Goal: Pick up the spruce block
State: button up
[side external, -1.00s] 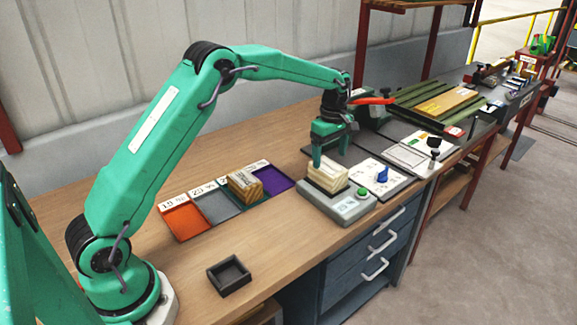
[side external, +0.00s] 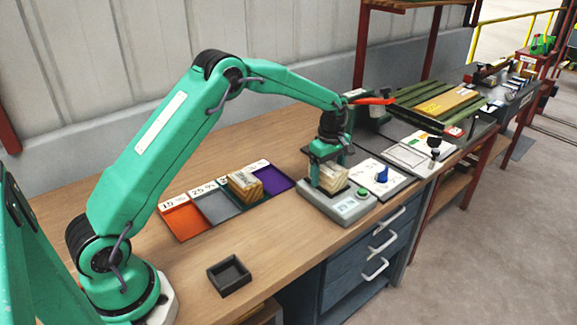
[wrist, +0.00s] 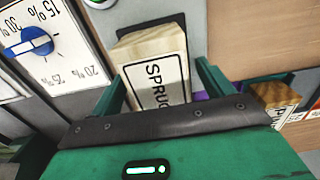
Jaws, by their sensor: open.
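The spruce block (wrist: 152,75) is pale wood with a printed label reading "SPRUC" in the wrist view. In the side external view the spruce block (side external: 330,178) rests on the grey device with a green button (side external: 350,208). My gripper (side external: 328,172) is lowered over the block, with its fingers down along the block's sides. In the wrist view my gripper (wrist: 165,88) has one green finger on each side of the block. It is open, and a gap shows beside the block. The fingertips' lower ends are partly hidden.
A second wooden block (side external: 244,186) sits in a row of coloured trays, with an orange tray (side external: 184,219) and a purple tray (side external: 270,180). A panel with a blue knob (side external: 382,174) stands right of the device. A small dark square tray (side external: 229,275) lies in front.

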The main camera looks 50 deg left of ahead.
aim_at(329, 166)
jog(key=shift+c, duration=0.4)
jog(key=c, duration=1.2)
jog(key=shift+o, duration=0.2)
jog(key=shift+r, duration=0.15)
jog(key=shift+r, duration=0.45)
notch_tip(329, 166, up, 3)
jog(key=shift+r, duration=0.15)
jog(key=s+d+r, duration=0.5)
jog(key=d+r, duration=0.1)
jog(key=d, duration=0.4)
jog(key=shift+s+d+r, duration=0.15)
jog(key=shift+d+r, duration=0.1)
jog(key=shift+r, duration=0.05)
